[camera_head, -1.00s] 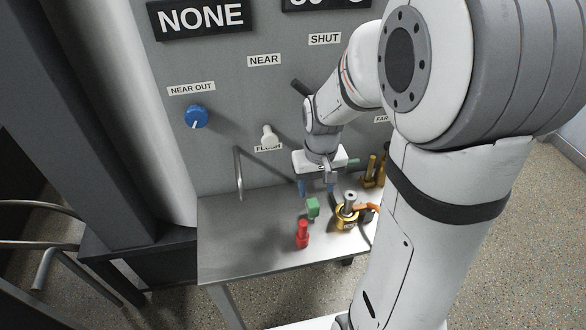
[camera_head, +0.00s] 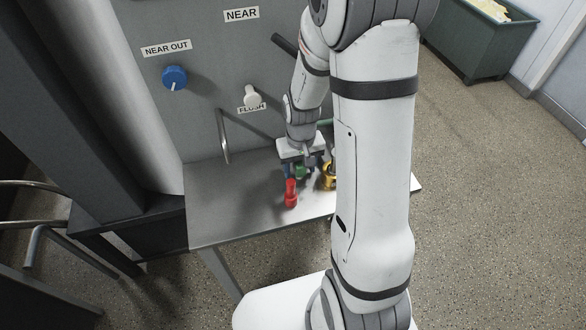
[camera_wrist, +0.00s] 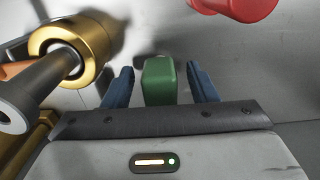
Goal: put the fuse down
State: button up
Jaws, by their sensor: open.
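A small green block (camera_head: 301,171), which may be the fuse, is on the metal table (camera_head: 225,205). It also shows in the wrist view (camera_wrist: 159,82), between the two blue fingers of my gripper (camera_wrist: 161,70). Gaps show on both sides of the block, so the fingers are open around it and not clamped. In the head view my gripper (camera_head: 299,173) is low over the table and partly hides the block. Whether the block's underside touches the table is hidden.
A red piece (camera_head: 291,194) stands just in front of the gripper. A gold round part (camera_head: 328,178) is close on the right, partly behind my arm. A grey panel with a blue knob (camera_head: 175,77) and a bent handle (camera_head: 223,136) rises behind. The table's left part is clear.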

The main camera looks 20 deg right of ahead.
jog(key=shift+c, duration=0.2)
jog(key=c, duration=1.1)
